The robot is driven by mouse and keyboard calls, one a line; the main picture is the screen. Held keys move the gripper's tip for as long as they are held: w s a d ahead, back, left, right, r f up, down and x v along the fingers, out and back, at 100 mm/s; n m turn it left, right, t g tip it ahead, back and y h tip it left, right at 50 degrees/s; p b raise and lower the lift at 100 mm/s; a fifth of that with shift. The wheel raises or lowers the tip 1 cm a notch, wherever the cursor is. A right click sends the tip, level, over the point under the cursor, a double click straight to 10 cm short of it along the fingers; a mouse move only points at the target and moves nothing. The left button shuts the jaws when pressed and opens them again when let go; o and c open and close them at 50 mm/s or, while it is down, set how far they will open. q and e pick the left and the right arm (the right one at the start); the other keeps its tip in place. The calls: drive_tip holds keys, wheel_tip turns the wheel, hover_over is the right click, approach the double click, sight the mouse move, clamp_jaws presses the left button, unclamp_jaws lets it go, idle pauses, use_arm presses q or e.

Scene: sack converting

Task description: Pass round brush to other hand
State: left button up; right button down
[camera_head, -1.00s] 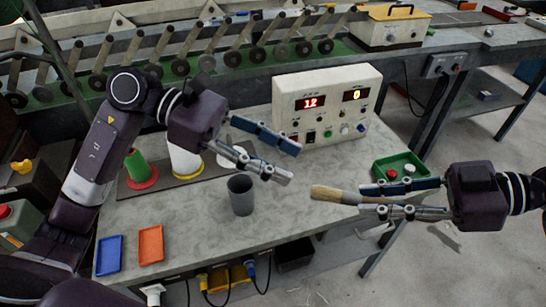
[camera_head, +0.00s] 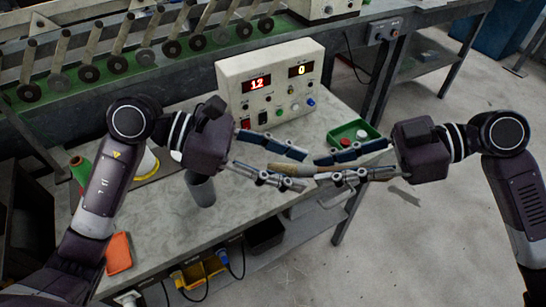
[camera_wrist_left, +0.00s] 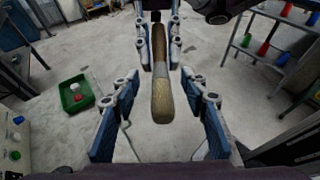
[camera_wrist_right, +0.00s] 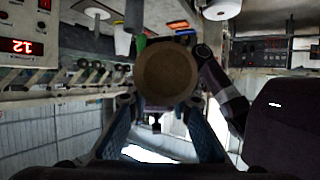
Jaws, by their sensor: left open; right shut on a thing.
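The round brush has a brown handle, a grey metal ferrule and a tan bristle end (camera_head: 288,170). My right gripper (camera_head: 328,168) is shut on its handle and holds it level above the table's front edge. My left gripper (camera_head: 297,168) is open, facing the right one, with its fingers on either side of the bristle end. The left wrist view shows the bristle end (camera_wrist_left: 162,102) between the left fingers, with visible gaps on both sides. In the right wrist view the handle's round butt (camera_wrist_right: 167,74) shows between the right fingers.
A control box (camera_head: 270,85) with red and yellow displays stands behind the grippers. A green tray (camera_head: 375,136) with buttons lies at the table's right end. A grey cup (camera_head: 201,190) stands below my left gripper. An orange tray (camera_head: 119,253) lies at the front left.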

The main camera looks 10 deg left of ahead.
use_arm(q)
drive_tip(key=shift+d, duration=0.1)
drive_tip(key=shift+c, duration=0.6)
drive_tip(key=c, duration=1)
clamp_jaws()
use_arm(e)
drive_tip(key=c, duration=1.7)
unclamp_jaws()
drive_tip(key=shift+o, duration=0.2)
